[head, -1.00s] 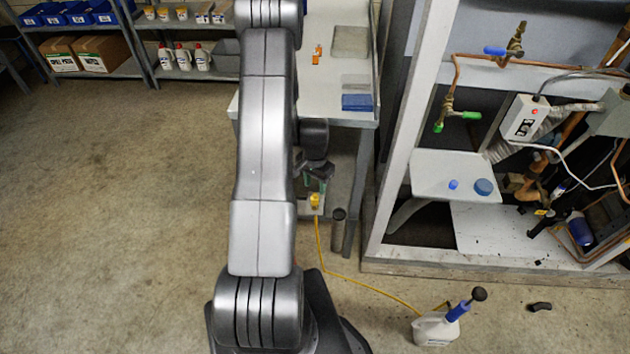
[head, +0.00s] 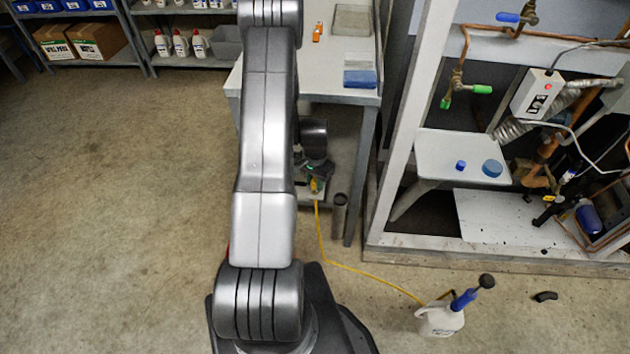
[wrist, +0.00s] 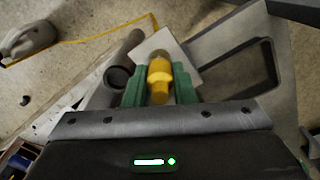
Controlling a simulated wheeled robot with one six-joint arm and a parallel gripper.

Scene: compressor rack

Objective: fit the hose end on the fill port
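The yellow hose end (wrist: 159,80) is between the two green fingers of my gripper (wrist: 160,88) in the wrist view. The fingers lie close along both its sides; whether they press on it I cannot tell. A pale square plate (wrist: 177,50) is beneath it. In the head view my gripper (head: 316,180) is low beside the workbench leg and mostly hides the hose end. The yellow hose (head: 365,270) runs over the floor to a white pump bottle (head: 440,320) with a blue-and-black handle. I cannot pick out the fill port for certain among the rack's pipes.
The white rack frame (head: 408,110) stands at right, with copper pipes, green-handled valve (head: 467,93) and a shelf (head: 440,150) bearing two blue caps (head: 491,168). A dark cylinder (head: 339,215) stands close right of my gripper. Workbench (head: 345,90) is above. Floor at left is clear.

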